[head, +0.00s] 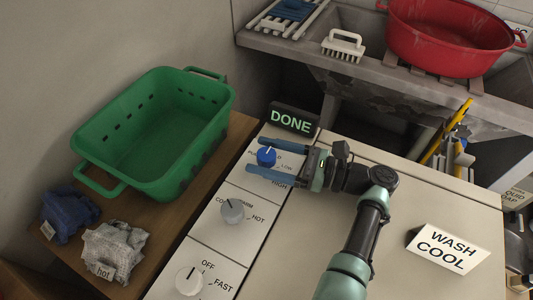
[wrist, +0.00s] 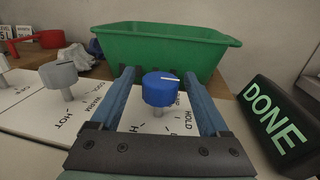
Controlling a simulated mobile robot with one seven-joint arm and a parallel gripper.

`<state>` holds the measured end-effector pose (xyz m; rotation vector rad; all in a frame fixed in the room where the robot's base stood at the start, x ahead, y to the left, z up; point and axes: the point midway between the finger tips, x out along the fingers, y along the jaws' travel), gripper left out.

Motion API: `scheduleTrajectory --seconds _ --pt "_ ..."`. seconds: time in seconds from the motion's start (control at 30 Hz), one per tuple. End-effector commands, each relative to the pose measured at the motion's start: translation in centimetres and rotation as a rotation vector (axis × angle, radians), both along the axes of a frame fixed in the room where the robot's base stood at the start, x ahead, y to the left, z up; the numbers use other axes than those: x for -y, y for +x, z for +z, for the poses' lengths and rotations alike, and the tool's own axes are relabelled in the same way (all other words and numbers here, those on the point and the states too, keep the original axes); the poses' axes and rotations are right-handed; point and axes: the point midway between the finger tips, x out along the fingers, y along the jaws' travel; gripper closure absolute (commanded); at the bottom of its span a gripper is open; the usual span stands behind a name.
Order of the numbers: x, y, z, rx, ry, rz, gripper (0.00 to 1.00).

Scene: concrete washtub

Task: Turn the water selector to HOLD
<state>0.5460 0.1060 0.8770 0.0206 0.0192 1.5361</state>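The blue selector knob (head: 266,156) stands on the cream panel just in front of the DONE sign. A HOLD label (wrist: 188,120) shows to its right in the wrist view. Other labels around it are partly hidden; HIGH reads in the head view. The knob's white pointer line points roughly right in the wrist view and up in the head view; I cannot tell exactly which label it meets. My gripper (head: 257,157) is open, with its blue fingers on either side of the knob. In the wrist view the knob (wrist: 158,89) sits between the fingers with visible gaps.
A grey knob (head: 232,211) marked HOT and a white knob (head: 189,281) marked OFF and FAST share the panel. The DONE sign (head: 292,121) stands close behind my gripper. A WASH COOL sign (head: 447,247) stands at right. A green basket (head: 150,125) is left of the panel.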

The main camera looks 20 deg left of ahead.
Motion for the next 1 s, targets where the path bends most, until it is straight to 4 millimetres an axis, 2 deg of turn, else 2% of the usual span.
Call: scheduleTrajectory --seconds 0.27,0.7,0.83,1.0 --pt "0.0 0.0 0.6 0.002 0.0 -0.001 0.21" --pt "0.0 0.0 8.3 0.003 -0.001 -0.001 0.21" --pt "0.0 0.0 9.6 0.001 -0.001 0.0 0.21" --pt "0.0 0.0 10.0 0.0 0.0 0.0 0.21"
